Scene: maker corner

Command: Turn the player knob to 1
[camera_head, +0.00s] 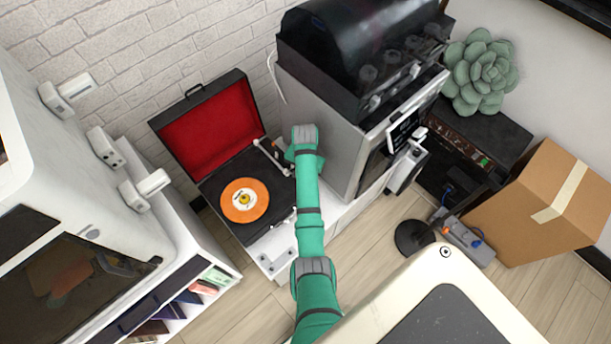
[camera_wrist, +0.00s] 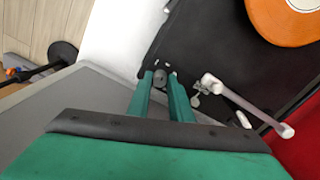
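The record player (camera_head: 262,232) stands on the white bench with its red-lined lid open and an orange record (camera_head: 244,200) on it. In the wrist view the record (camera_wrist: 290,18) is at the upper right. A small dark knob (camera_wrist: 160,77) on the black deck sits between the two green fingertips of my gripper (camera_wrist: 160,82). The fingers are a narrow gap apart and appear closed against its sides. The number marks cannot be read. In the head view my arm covers the right edge of the deck and hides the knob and fingertips.
The pale tonearm (camera_wrist: 235,98) lies close beside the right finger. In the head view a grey machine (camera_head: 325,130) with a dark hood stands right of the player. A white cabinet-like machine (camera_head: 100,200) is at left. A cardboard box (camera_head: 520,225) stands at right.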

